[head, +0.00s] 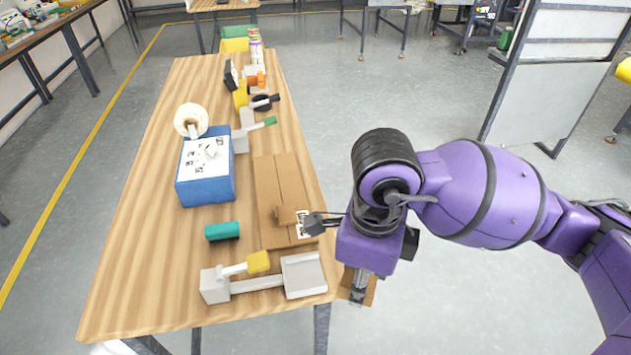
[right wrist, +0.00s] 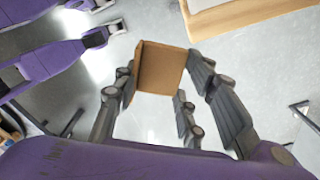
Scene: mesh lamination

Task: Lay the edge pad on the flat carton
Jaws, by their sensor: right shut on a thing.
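The flat carton (head: 267,185) is a brown cardboard sheet lying on the wooden table near its right edge. My right gripper (head: 357,293) points down beyond the table's right edge, apart from the carton. It is shut on the edge pad (head: 372,288), a brown cardboard piece mostly hidden behind the fingers in the head view. In the right wrist view, the edge pad (right wrist: 162,68) shows a folded side and sits between the fingers of my right gripper (right wrist: 160,80). I cannot see my left gripper.
Several items line the far end.

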